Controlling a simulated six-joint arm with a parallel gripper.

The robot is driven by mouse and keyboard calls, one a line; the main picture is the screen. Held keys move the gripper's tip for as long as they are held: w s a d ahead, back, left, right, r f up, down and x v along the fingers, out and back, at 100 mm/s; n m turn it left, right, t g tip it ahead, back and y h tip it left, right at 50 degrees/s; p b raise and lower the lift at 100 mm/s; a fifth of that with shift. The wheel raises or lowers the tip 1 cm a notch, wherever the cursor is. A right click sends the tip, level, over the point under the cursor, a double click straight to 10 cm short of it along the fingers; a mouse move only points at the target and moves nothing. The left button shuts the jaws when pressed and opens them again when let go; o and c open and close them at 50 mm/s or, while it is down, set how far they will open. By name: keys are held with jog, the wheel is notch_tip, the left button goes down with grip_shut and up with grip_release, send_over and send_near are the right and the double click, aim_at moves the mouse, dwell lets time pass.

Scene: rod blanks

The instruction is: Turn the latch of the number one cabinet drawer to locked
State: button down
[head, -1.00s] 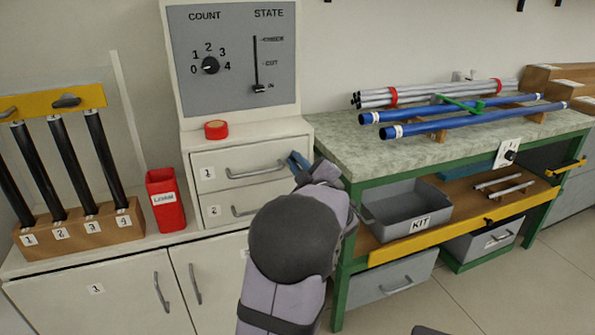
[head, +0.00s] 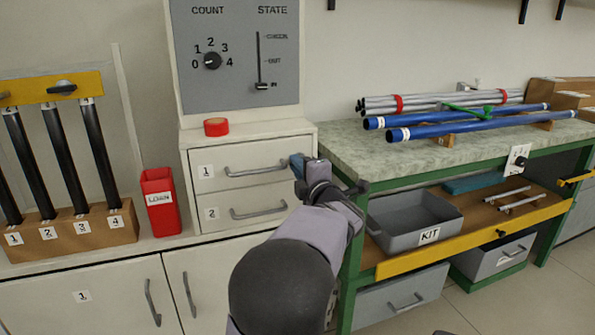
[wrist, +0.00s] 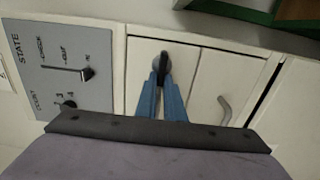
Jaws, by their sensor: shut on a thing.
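The number one cabinet drawer (head: 212,187) is the upper drawer of the white cabinet and looks closed. Its front also shows in the wrist view (wrist: 141,80), turned sideways. My gripper (head: 297,165) is at the right end of this drawer, past its grey bar handle (head: 255,172). In the wrist view my blue fingers (wrist: 163,72) are shut on a small dark rounded piece, the latch (wrist: 164,55), at the drawer front. The fingers hide most of the latch, so I cannot tell which way it is turned. The head view does not show it clearly.
Drawer two (head: 220,214) with its handle is just below. The green-framed workbench (head: 345,235) stands close on the right of my arm, with a grey KIT bin (head: 385,235).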

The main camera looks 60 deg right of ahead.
dwell(0.4)
jog(key=c, duration=1.9)
grip_release()
jog(key=shift+o, duration=0.2)
jog(key=p+v, duration=0.1)
jog(key=v, duration=0.6)
jog(key=shift+a, duration=0.15)
